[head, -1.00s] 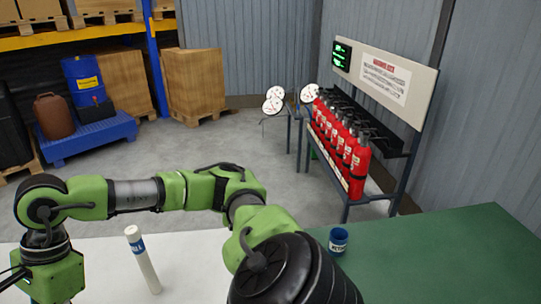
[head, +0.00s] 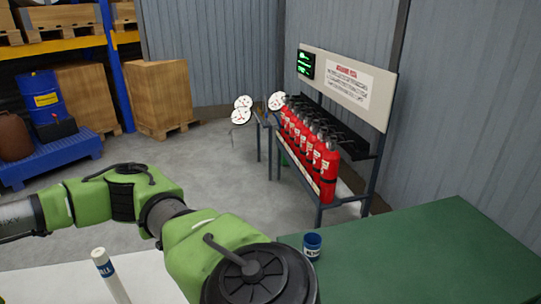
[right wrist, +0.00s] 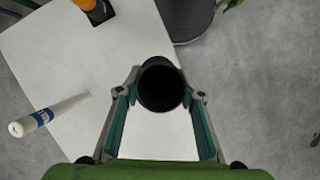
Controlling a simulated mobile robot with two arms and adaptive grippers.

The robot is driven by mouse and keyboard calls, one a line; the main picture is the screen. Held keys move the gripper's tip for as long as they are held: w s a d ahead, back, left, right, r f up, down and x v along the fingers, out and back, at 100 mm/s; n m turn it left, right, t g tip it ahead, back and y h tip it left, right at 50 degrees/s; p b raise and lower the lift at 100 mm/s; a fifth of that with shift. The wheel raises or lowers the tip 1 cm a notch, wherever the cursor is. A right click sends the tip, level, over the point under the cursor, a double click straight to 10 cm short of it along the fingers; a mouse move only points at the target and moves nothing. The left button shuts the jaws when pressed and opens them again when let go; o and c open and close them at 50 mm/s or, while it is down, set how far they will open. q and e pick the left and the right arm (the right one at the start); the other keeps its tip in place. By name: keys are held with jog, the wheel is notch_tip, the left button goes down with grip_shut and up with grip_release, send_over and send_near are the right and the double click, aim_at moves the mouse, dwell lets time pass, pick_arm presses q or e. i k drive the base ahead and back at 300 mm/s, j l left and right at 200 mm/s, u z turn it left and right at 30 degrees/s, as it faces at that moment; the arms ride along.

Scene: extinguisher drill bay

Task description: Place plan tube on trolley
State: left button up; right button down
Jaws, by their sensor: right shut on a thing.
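A white tube (head: 111,276) with a blue lettered band stands on a white surface (head: 50,290) at the lower left of the head view. It also shows at the left of the right wrist view (right wrist: 48,115). In that wrist view my right gripper (right wrist: 160,92) is shut on a dark round thing (right wrist: 161,86), seen end-on, tube-like. Its length and any label are hidden, so I cannot tell whether it is the plan tube. It is over the white surface, right of the white tube. My left gripper does not show. I cannot make out which surface is the trolley.
A green tabletop (head: 430,255) at the right bears a small blue cup (head: 312,246). Red extinguishers (head: 313,155) stand on a rack beyond. An orange-and-black thing (right wrist: 96,10) is at the top of the wrist view. Grey floor (head: 220,170) lies open in the middle.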

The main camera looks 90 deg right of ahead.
aim_at(433, 274)
jog(key=k, duration=0.65)
jog(key=z, duration=2.5)
jog(key=k+l, duration=0.05)
